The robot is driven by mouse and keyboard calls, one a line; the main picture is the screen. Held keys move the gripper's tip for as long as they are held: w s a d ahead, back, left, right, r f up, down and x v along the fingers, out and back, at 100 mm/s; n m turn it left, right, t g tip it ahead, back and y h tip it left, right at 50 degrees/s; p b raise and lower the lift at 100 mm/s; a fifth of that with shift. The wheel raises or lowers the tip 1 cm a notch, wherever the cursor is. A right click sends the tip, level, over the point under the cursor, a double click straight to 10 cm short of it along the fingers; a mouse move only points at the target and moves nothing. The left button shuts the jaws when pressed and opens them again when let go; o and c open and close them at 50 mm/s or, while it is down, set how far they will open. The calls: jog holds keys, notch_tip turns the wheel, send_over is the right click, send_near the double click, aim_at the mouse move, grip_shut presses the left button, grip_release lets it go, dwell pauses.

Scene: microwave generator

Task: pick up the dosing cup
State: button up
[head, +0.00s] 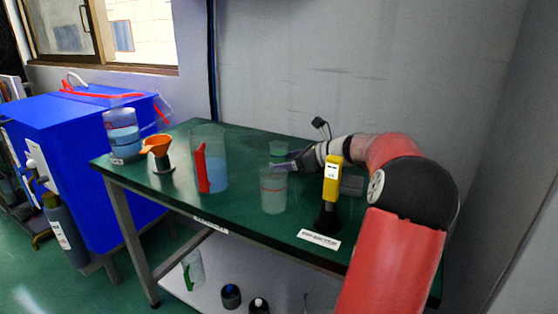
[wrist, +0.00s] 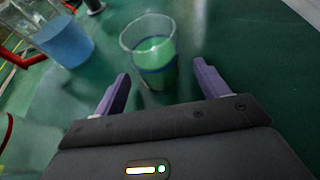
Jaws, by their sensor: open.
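The dosing cup is probably the small clear cup (head: 278,150) with green contents and a blue band, standing on the green table (head: 235,215). In the wrist view the cup (wrist: 152,50) stands upright just beyond and between the fingertips. My gripper (wrist: 161,72) is open and empty, with its two purple fingers apart and pointing at the cup. In the head view my gripper (head: 287,165) is low over the table beside the cup, partly hidden behind a clear beaker. I cannot tell whether a finger touches the cup.
A clear beaker with a red band (head: 273,192) stands in front of my gripper. A jug with a red handle (head: 212,165) stands left, also in the wrist view (wrist: 65,40). A yellow meter (head: 332,182) is close to my arm. An orange funnel (head: 157,145) is farther left.

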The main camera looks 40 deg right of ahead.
jog(key=shift+b+x, duration=0.35)
jog(key=shift+x, duration=0.75)
jog(key=c, duration=1.1)
jog(key=shift+r, duration=0.15)
